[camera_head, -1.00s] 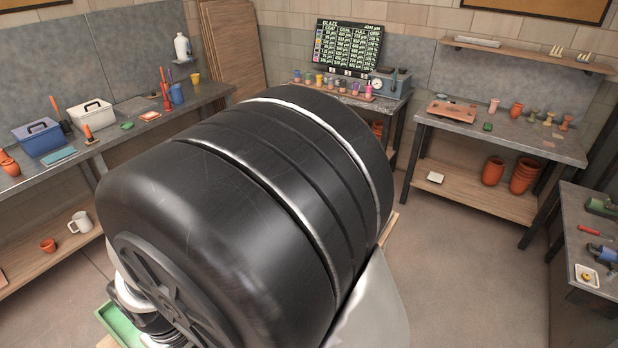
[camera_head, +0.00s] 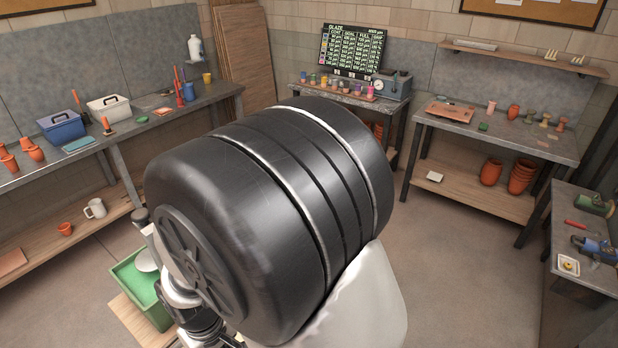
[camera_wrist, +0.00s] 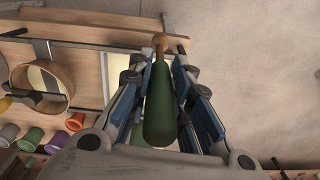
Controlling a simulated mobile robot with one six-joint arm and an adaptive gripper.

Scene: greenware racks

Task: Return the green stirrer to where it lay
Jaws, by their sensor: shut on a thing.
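The green stirrer (camera_wrist: 160,108) shows in the wrist view, with a dark green tapered body and a pale wooden knob at its far end. My gripper (camera_wrist: 160,72) is shut on it, with blue-lined fingers on both sides. In the head view, my dark arm fills the middle and hides my gripper and the stirrer. I cannot tell where the stirrer lay before.
The left bench holds a blue caddy (camera_head: 62,126), a white caddy (camera_head: 108,108) and clay pots. A green tub (camera_head: 146,292) stands at the lower left. The wrist view shows a round wooden sieve (camera_wrist: 43,86) and several coloured cups (camera_wrist: 32,138).

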